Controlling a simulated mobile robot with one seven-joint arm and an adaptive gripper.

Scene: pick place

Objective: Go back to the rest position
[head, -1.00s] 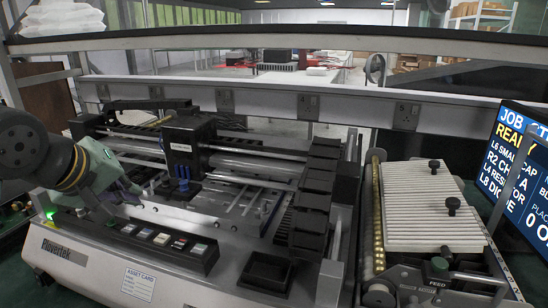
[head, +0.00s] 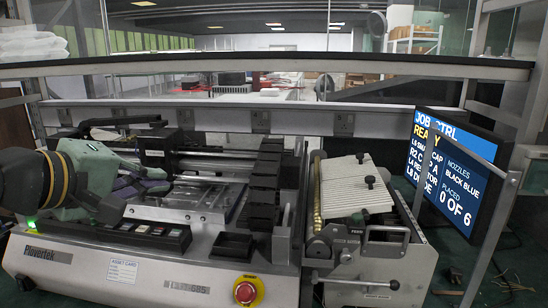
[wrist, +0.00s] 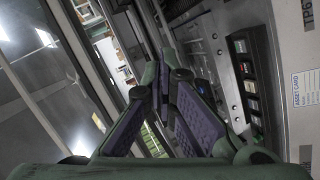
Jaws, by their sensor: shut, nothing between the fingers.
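My gripper (head: 165,186) is at the left of the head view, over the left part of the grey pick-and-place machine (head: 60,258). Its fingers point right, above the machine's front panel and beside the work area. In the wrist view my gripper (wrist: 163,62) has its two dark-padded fingers meeting at the tips, with nothing held. The gripper hides part of the machine's carriage and rails in the head view. I cannot tell its exact height above the machine.
A feeder unit (head: 350,190) with a ribbed white top stands right of the machine. A monitor (head: 455,170) reading "0 OF 6" is farther right. A red stop button (head: 247,291) is on the machine's front. A shelf bar (head: 300,64) crosses behind.

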